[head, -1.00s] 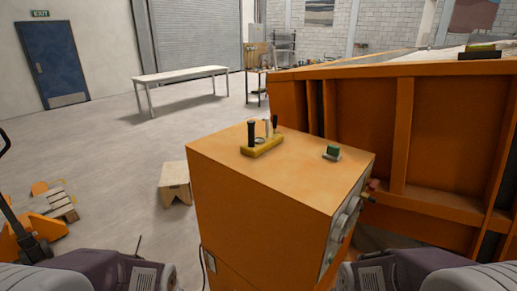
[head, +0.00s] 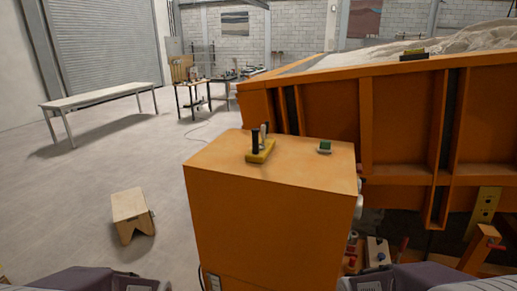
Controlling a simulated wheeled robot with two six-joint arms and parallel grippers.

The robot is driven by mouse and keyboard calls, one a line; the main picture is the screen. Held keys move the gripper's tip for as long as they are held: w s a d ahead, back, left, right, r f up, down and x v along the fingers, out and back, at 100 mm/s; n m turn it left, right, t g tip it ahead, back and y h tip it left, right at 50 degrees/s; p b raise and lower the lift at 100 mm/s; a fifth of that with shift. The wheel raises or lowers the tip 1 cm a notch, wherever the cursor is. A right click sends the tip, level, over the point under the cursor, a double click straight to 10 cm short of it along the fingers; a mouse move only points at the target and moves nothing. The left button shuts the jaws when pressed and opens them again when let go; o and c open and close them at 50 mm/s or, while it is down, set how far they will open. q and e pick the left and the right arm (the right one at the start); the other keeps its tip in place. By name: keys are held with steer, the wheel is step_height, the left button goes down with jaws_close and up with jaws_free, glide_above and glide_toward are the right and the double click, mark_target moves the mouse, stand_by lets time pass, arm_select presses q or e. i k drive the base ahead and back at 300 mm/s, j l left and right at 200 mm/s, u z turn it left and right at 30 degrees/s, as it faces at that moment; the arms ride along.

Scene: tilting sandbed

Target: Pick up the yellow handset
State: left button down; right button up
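The yellow handset (head: 261,153) lies on top of the orange cabinet (head: 270,210), toward the back of its top face. Parts of my two arms show at the bottom edge of the head view, well short of the handset. Neither gripper shows.
A wooden stool (head: 132,212) stands left. The floor at left is mostly clear.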

mark_target(260, 151)
steer(key=i+j+z, duration=0.2)
steer(key=j, duration=0.45)
steer(key=i+j+z, duration=0.25)
steer(key=j, duration=0.4)
steer(key=j+z, duration=0.2)
steer(key=j, duration=0.45)
steer(key=i+j+z, duration=0.25)
steer(key=j, duration=0.45)
steer(key=i+j+z, duration=0.15)
steer(key=j, duration=0.2)
steer(key=i+j+z, duration=0.15)
steer(key=j, duration=0.2)
steer(key=i+j+z, duration=0.1)
steer(key=j, duration=0.3)
